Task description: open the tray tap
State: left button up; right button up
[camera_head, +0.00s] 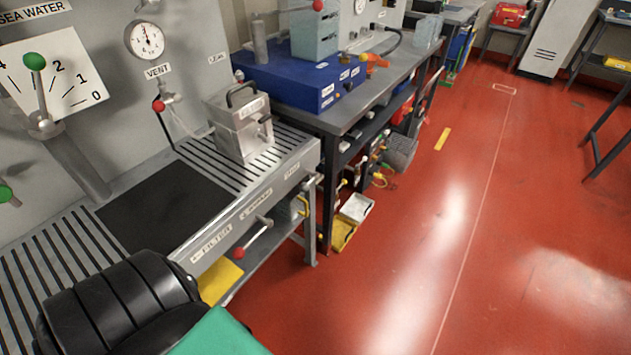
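A lever with a red ball (239,253) sticks out below the front edge of the slatted metal tray bench (284,172). It slants down to the left from its pivot, beside the front-edge labels, one of which reads FILTER. Which handle is the tray tap is not labelled legibly; this lever is the one at the tray's front. Another red ball handle (158,106) is on the wall panel under the VENT label. Neither gripper is in view. A black ribbed part at the bottom left seems to be mine and covers the near end of the tray.
A metal box with a handle (240,124) stands on the slats. A green-knobbed lever (34,62) is at the SEA WATER dial. A blue box (300,80) sits on the dark bench beyond.

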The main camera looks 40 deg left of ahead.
aim_at(305, 187)
jog(key=u, duration=0.95)
